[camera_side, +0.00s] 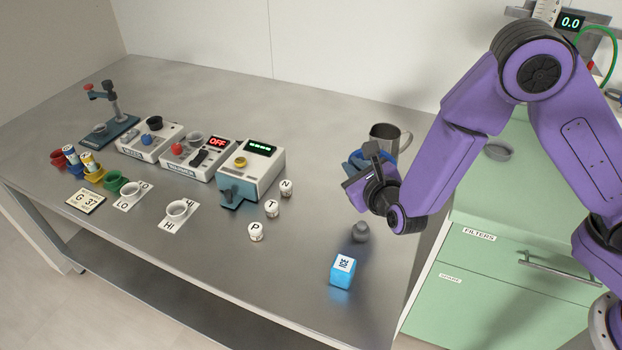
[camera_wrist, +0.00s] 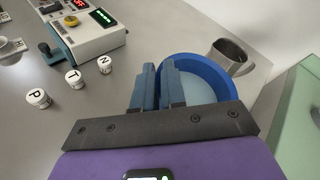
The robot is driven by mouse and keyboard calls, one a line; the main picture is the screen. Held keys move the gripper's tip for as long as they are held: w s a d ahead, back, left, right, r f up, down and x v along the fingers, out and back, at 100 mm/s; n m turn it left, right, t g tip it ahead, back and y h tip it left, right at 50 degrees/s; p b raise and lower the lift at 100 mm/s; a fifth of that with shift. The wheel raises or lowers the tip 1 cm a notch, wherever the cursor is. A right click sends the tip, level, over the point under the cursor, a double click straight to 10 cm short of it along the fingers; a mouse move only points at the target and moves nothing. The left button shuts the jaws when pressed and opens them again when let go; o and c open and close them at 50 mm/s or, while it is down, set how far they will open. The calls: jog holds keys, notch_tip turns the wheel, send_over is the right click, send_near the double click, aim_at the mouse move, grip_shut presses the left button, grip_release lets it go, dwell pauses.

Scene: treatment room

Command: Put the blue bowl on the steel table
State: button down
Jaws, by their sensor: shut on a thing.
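The blue bowl (camera_wrist: 226,82) shows in the wrist view, with a dark blue rim and a paler inside. My gripper (camera_wrist: 158,76) is shut on the left part of its rim. In the side view the bowl (camera_side: 356,157) is mostly hidden behind my gripper (camera_side: 360,166), near the right end of the steel table (camera_side: 325,125). I cannot tell whether the bowl touches the table or hangs just above it.
A metal mug (camera_wrist: 229,56) stands close beside the bowl. Lettered white pieces (camera_side: 272,208) and several devices stand left. A green cabinet (camera_side: 480,270) adjoins the right.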

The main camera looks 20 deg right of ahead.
jog(key=w+a+f, duration=0.1)
jog(key=w+f, duration=0.1)
jog(key=w+a+f, duration=0.1)
jog(key=w+f, duration=0.2)
jog(key=w+a+f, duration=0.2)
jog(key=w, duration=0.1)
jog(key=shift+f, duration=0.25)
jog(key=shift+w+f, duration=0.2)
jog(key=shift+f, duration=1.5)
jog(key=c, duration=1.2)
grip_release()
jog(key=shift+f, duration=0.15)
jog(key=v, duration=1.2)
